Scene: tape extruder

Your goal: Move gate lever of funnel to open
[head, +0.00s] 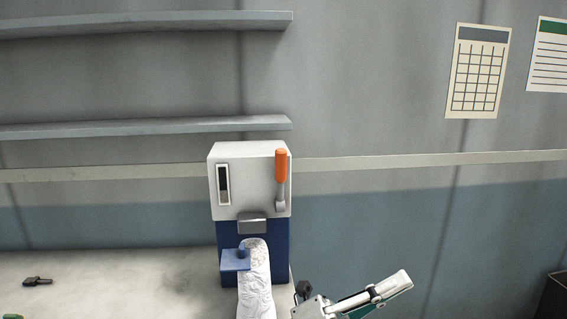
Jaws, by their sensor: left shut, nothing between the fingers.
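A machine with a white upper housing (247,160) and a blue lower body (281,245) stands at the centre of the head view. A lever with an orange handle (281,166) stands upright on its right front, on a grey pivot. No separate funnel shape is clear, and I see no open or closed marking. My left gripper (401,283) is at the bottom, right of and well below the lever, apart from it. It is shut and empty, its light end pointing up and right. My right gripper is not in view.
A pale wrinkled object (257,288) with a grainy top stands before the machine, beside a blue plate (235,260). A small dark tool (37,281) lies on the worktop (120,285) at left. Two shelves (145,128) hang above. A dark bin (555,297) is at lower right.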

